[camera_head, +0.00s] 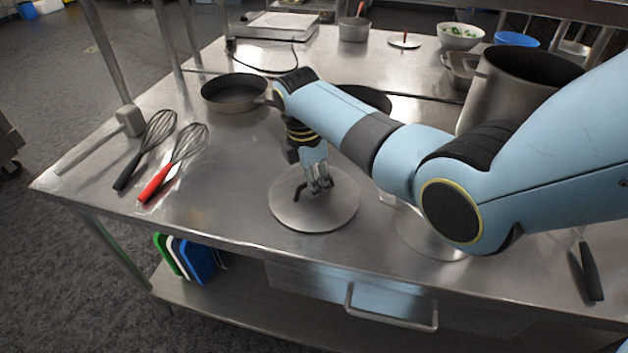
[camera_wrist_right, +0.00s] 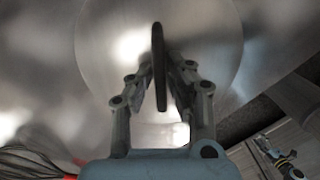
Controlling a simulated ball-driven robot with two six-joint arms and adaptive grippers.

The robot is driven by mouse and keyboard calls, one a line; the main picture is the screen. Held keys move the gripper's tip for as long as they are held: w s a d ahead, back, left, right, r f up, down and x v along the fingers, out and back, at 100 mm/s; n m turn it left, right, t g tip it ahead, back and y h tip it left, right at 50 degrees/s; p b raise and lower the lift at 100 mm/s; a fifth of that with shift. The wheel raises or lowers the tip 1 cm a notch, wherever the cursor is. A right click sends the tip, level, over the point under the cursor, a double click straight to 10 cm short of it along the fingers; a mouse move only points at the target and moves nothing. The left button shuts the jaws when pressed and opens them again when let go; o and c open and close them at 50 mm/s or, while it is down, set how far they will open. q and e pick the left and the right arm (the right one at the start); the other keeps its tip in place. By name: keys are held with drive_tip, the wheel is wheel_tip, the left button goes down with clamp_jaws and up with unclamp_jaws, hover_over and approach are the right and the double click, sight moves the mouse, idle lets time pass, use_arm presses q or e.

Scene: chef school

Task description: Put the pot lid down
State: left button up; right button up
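The pot lid (camera_head: 290,212) is a round steel disc with a dark upright handle. It is level, on or just above the metal table near its front edge; I cannot tell if it touches. My right gripper (camera_head: 318,188) points down over the lid's middle. In the right wrist view the fingers of my right gripper (camera_wrist_right: 161,70) close in on both sides of the dark handle (camera_wrist_right: 158,75), with the lid (camera_wrist_right: 215,40) filling the view behind. My left gripper is not in view.
Two whisks (camera_head: 172,165) and a mallet (camera_head: 128,122) lie at the left. A pan (camera_head: 233,94) stands behind. A large pot (camera_head: 500,100) stands at the right behind my arm. Another round steel disc (camera_head: 428,238) lies partly hidden under my arm.

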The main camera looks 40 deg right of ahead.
drive_tip(key=shift+o, duration=0.8)
wheel_tip(320, 180, up, 12)
drive_tip(key=a, duration=0.1)
drive_tip(key=shift+w+a, duration=0.25)
drive_tip(key=shift+s+f, duration=0.1)
